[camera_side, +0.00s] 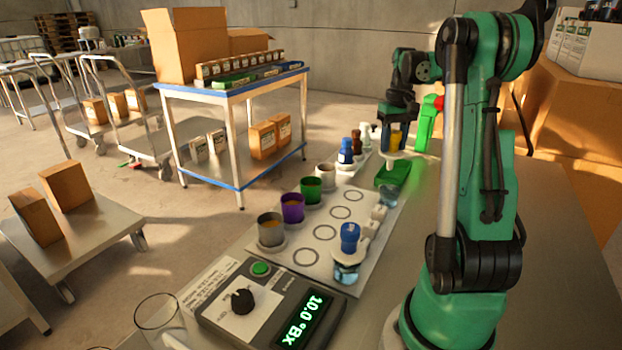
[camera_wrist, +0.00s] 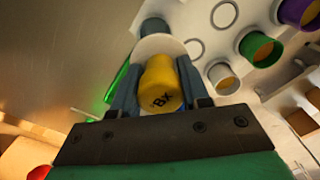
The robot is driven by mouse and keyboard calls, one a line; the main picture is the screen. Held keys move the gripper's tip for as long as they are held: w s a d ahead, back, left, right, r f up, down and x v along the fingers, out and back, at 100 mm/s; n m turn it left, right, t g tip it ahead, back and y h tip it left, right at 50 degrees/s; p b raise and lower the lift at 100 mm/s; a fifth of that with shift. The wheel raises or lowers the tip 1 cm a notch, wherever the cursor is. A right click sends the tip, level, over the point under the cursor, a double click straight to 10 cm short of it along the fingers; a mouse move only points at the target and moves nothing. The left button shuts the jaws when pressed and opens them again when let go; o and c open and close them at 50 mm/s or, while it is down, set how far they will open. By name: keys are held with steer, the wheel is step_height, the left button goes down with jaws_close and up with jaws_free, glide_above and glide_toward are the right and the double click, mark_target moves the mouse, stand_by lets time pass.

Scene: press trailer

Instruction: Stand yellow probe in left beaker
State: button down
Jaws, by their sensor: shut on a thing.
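The yellow probe (camera_wrist: 160,85), marked "BX" on its head, is between my gripper's (camera_wrist: 158,100) two fingers in the wrist view. My gripper is shut on it.
Grey (camera_side: 271,230), purple (camera_side: 292,208), green (camera_side: 311,190) and white (camera_side: 325,177) cups line the mat's left side, beside printed rings. A meter (camera_side: 270,305) reading 10.0°BX sits in front. Small bottles (camera_side: 346,152) and a green stand (camera_side: 427,125) are near my gripper.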

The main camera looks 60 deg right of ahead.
mark_target(399, 132)
steer(key=shift+s+d+f, duration=0.2)
steer(key=shift+s+f, duration=0.15)
steer(key=shift+f, duration=2.75)
steer(key=shift+f, duration=0.6)
steer(key=c, duration=0.7)
jaws_free()
steer(key=shift+r, duration=5.55)
step_height(399, 132, up, 9)
